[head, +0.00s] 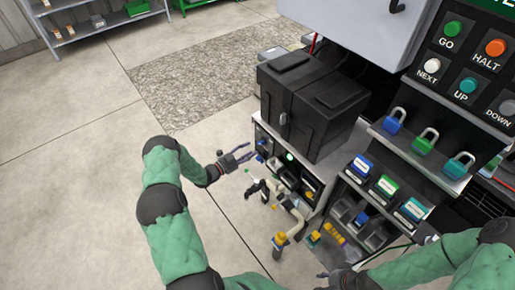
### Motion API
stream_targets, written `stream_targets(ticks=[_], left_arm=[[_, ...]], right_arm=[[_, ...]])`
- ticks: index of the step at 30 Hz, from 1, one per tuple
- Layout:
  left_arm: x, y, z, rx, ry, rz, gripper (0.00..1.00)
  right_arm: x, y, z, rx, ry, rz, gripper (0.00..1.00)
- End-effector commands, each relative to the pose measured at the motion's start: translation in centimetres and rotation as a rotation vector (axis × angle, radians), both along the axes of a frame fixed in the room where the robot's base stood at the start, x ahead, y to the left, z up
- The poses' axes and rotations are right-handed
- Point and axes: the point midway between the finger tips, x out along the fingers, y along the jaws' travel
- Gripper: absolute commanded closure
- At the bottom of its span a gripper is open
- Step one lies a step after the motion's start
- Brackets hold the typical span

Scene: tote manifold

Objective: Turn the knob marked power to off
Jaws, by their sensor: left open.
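My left gripper (247,154) is open and empty, close to the left end of a small control panel (287,160) below a black tote. A blue part (262,142), a lit green spot (290,156) and a dark part with yellow (309,192) show on this panel. I cannot read any power label here, and I cannot tell which part is the power knob. Whether the fingers touch the panel is unclear. My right gripper (328,276) is at the bottom edge, partly cut off, and its jaws are too unclear to judge.
The black tote (310,100) stands on the cabinet above the panel. Pipes with yellow fittings (281,239) stick out below it. Padlocks (425,141) and a button board (468,85) are at right. The floor at left is clear up to a shelf (95,22).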

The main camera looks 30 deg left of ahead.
Motion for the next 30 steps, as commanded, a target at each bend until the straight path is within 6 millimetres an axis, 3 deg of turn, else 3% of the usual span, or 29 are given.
stream_targets(ticks=[3, 9, 21, 27, 30], left_arm=[[1.9, -0.9, -0.1, 0.001, -0.003, -0.002, 0.52], [3.9, -1.6, -0.1, 0.0, -0.002, 0.0, 0.52], [4.5, -1.8, 0.0, -0.001, 0.001, 0.002, 0.52], [4.5, -1.8, 0.0, -0.001, 0.0, 0.001, 1.0], [4.5, -1.8, 0.0, -0.001, 0.0, 0.001, 1.0]], right_arm=[[0.0, 0.0, -0.7, 0.0, 0.0, 0.0, 0.6], [0.0, 0.0, -1.2, 0.0, -0.001, 0.0, 0.6], [0.1, 0.0, -1.3, 0.0, -0.001, 0.0, 0.6], [0.1, 0.0, -1.3, 0.0, -0.001, 0.0, 0.6], [0.1, 0.0, -1.3, 0.0, -0.001, 0.0, 0.6]])
